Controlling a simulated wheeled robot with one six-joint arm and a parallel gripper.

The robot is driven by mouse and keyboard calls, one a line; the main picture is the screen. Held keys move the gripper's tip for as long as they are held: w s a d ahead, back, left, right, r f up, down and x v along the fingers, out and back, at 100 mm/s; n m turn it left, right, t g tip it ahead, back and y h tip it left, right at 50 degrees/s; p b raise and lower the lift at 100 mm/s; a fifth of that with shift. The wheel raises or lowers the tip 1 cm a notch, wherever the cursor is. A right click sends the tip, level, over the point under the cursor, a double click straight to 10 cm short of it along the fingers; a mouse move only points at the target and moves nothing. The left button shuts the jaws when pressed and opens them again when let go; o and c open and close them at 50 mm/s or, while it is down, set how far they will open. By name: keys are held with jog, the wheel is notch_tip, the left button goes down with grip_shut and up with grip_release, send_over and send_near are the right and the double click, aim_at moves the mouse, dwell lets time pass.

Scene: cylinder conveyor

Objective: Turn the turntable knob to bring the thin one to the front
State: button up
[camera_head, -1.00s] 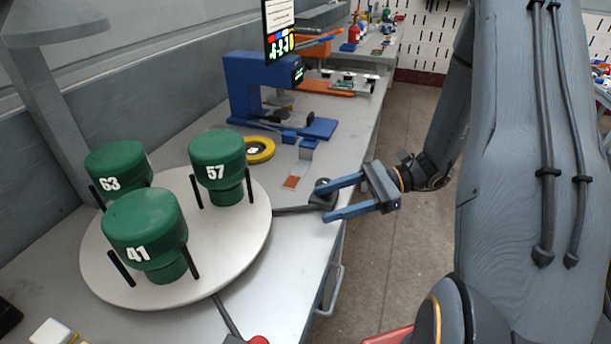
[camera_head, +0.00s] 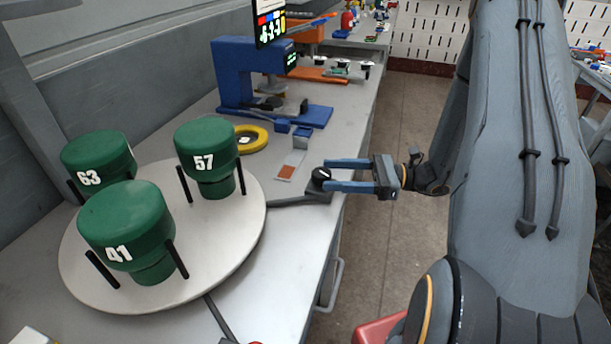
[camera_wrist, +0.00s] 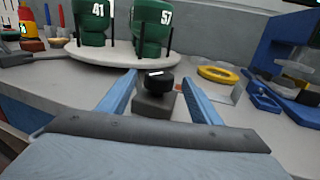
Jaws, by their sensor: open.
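The white round turntable (camera_head: 215,245) bears green cylinders marked 63 (camera_head: 97,160), 57 (camera_head: 207,150) and 41 (camera_head: 125,222), each between black posts. Cylinder 41 is nearest my body camera. A black knob (camera_head: 320,174) with a white mark sits on a dark block at the table edge, joined to the turntable by a dark bar. My gripper (camera_head: 328,174) is open, its blue fingers reaching left at the knob. In the wrist view, the knob (camera_wrist: 158,82) lies between the two fingertips, with gaps on both sides; contact cannot be told.
A yellow ring (camera_head: 251,138) and a blue machine (camera_head: 240,80) stand behind the knob on the grey table (camera_head: 285,235). A second dark bar (camera_head: 218,320) runs from the turntable's front. Open floor (camera_head: 380,260) lies right of the table.

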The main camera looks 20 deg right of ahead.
jog(key=p+x, duration=0.2)
jog(key=x, duration=0.5)
jog(key=shift+a, duration=0.35)
jog(key=c, duration=1)
